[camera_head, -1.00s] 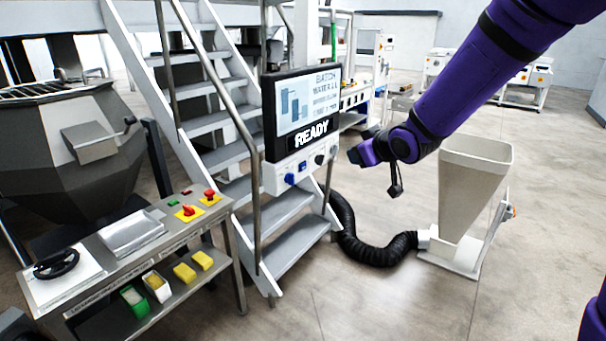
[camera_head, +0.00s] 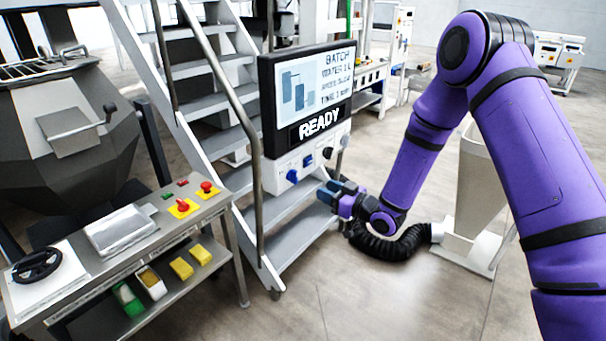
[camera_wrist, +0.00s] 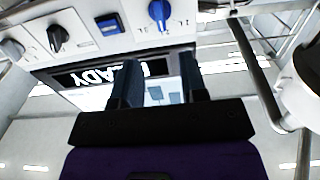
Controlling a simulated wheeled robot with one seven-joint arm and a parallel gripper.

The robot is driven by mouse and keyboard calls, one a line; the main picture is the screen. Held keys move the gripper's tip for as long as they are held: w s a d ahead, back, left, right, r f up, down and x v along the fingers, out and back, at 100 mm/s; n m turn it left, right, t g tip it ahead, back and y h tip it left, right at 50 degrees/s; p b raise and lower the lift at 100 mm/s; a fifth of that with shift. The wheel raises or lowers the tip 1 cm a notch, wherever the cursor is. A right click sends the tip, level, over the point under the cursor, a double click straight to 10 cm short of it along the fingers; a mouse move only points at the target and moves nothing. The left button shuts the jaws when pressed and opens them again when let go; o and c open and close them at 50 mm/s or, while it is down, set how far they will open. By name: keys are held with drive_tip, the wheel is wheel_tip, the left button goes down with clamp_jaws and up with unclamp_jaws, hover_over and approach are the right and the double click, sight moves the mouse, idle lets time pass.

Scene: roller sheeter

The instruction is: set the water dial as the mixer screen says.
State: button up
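The mixer screen (camera_head: 313,88) faces me at the middle of the head view. It shows BATCH, a water line that seems to read 1 L, smaller lines hard to read, and READY. Under it is a white control panel (camera_head: 270,178) with a blue dial (camera_head: 292,176) and a black dial (camera_head: 327,153). The wrist view, upside down, shows the blue dial (camera_wrist: 158,14) with marks around it and the black dial (camera_wrist: 58,38). I cannot read which is the water dial. My gripper (camera_head: 328,190) is open and empty (camera_wrist: 160,78), apart from and just in front of the panel.
A blue square switch (camera_wrist: 108,25) sits between the dials, and a further knob (camera_wrist: 12,49) is at the panel's end. A stair handrail (camera_head: 255,150) runs close beside the panel. A control bench (camera_head: 215,210) stands at left, a black hose (camera_head: 390,245) below.

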sight(297, 177)
drive_tip(key=x, duration=1)
drive_tip(key=shift+w+a, duration=0.25)
drive_tip(key=shift+a, duration=0.05)
clamp_jaws()
